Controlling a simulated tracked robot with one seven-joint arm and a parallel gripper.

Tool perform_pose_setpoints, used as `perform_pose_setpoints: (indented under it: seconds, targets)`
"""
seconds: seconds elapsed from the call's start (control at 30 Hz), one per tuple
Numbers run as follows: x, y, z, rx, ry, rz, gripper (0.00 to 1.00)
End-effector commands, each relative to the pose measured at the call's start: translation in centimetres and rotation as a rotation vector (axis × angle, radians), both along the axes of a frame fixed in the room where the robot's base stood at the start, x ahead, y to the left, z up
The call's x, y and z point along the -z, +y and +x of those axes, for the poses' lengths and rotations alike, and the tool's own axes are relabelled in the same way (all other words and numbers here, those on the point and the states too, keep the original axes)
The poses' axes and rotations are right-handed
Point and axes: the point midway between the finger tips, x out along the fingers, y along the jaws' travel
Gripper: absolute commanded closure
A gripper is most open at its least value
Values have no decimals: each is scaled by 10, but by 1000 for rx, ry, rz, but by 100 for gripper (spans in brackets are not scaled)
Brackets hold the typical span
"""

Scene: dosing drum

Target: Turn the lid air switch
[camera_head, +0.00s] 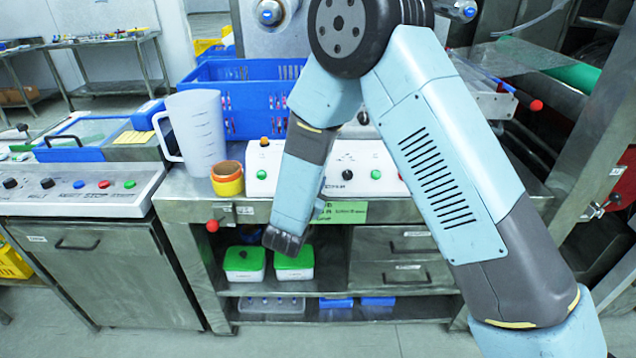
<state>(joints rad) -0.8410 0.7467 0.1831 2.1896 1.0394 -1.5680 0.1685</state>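A white control panel (390,185) stands on the front of the steel bench behind my arm. It carries a black rotary knob (347,174), a green button (376,174) to its right and another green button (262,174) at its left. An orange knob (264,142) sits on top at the left. Which control is the lid air switch cannot be read. My forearm crosses the panel and hides part of it. The dark end of my arm (285,242) hangs below the panel, in front of the open shelf. My gripper's fingers cannot be made out.
A clear measuring jug (196,130), tape rolls (227,179) and a blue crate (232,88) stand on the bench. Two green-lidded boxes (244,258) (294,260) sit on the shelf near my arm's end. A red ball handle (212,226) sticks out at the left. Another panel (80,190) is farther left.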

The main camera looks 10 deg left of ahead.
Motion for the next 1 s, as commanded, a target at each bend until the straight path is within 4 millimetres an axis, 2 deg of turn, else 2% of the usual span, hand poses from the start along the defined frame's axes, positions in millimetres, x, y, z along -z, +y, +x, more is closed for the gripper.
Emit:
perform_pose_setpoints:
  seconds: [0.03,0.5,0.53,0.67,1.0]
  targets:
    - [-7,-3,8,18,-17,12,100]
    - [-8,-3,8,27,-15,25,100]
    - [-8,-3,8,27,-16,25,75]
    - [-7,-3,7,25,-13,24,63]
    - [-3,0,-1,17,-4,20,63]
